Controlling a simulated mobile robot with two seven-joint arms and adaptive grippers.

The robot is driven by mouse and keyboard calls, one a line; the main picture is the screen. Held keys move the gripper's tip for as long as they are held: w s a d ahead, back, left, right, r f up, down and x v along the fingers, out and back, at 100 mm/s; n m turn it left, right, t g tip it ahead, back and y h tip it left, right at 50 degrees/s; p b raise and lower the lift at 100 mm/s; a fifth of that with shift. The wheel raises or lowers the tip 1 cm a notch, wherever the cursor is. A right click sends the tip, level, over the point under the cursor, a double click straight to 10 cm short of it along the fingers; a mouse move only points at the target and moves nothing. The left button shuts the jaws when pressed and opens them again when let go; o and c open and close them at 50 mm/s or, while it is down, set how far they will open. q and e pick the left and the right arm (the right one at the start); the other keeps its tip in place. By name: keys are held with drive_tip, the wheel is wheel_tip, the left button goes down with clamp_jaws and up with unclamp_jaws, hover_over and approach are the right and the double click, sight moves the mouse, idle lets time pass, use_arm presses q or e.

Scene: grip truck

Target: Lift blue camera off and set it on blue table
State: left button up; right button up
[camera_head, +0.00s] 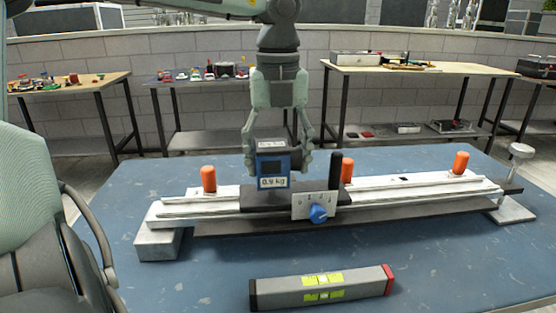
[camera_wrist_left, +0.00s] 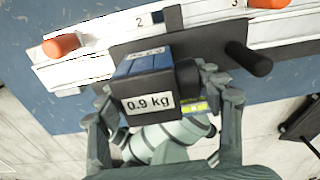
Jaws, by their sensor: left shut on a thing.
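The blue camera (camera_head: 270,170), a dark-fronted block with a "0.9 kg" label, is at the dark carriage plate (camera_head: 262,197) of the slider rail. My left gripper (camera_head: 280,157) points down from above and is shut on it, one finger on each side. In the left wrist view the camera (camera_wrist_left: 148,95) sits between the fingers (camera_wrist_left: 155,110), its label toward me. I cannot tell whether its base touches the plate. The blue table (camera_head: 170,285) lies under the rail, with bare surface in front. My right gripper is not in view.
The pale rail (camera_head: 400,190) carries several orange pegs, one at left (camera_head: 209,179). A black upright handle (camera_head: 335,180) stands right of the camera, above a blue knob (camera_head: 318,214). A grey spirit level (camera_head: 322,288) lies at the front. Free table shows front left and right.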

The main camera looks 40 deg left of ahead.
sight(279, 144)
use_arm(q)
drive_tip(key=shift+r+p, duration=0.7)
drive_tip(key=shift+r, duration=1.9)
drive_tip(key=shift+w, duration=0.1)
drive_tip(key=shift+r, duration=0.1)
wheel_tip(279, 144, up, 13)
drive_tip(key=shift+r, duration=0.15)
idle(0.8)
idle(0.5)
